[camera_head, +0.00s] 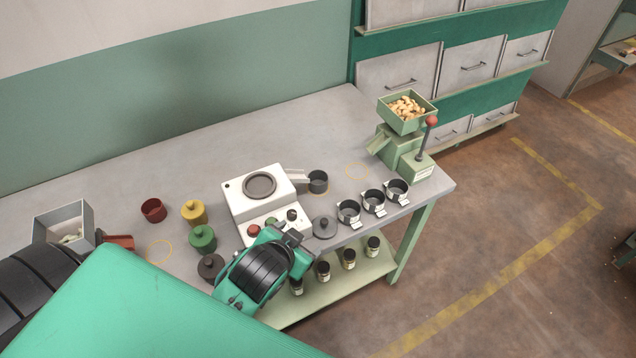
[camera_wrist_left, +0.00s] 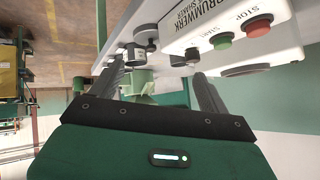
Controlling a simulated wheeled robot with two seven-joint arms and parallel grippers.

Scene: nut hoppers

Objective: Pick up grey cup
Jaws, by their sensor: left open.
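A dark grey open cup (camera_head: 317,181) stands on the table at the end of the white machine's side spout. A grey lidded cup (camera_head: 324,227) with a knob stands near the table's front edge. The frames do not settle which is the task's grey cup. My left gripper (camera_head: 300,238) is over the machine's front, just left of the lidded cup and apart from it. In the left wrist view, its fingers (camera_wrist_left: 160,85) are spread with nothing between them. A dark knobbed cup (camera_wrist_left: 145,33) shows beyond them, upside down. My right gripper is not in view.
The white machine (camera_head: 240,206) has buttons in front. Red (camera_head: 153,210), yellow (camera_head: 194,212), green (camera_head: 202,238) and dark (camera_head: 211,268) cups stand left. Jars line the lower shelf (camera_head: 335,290).

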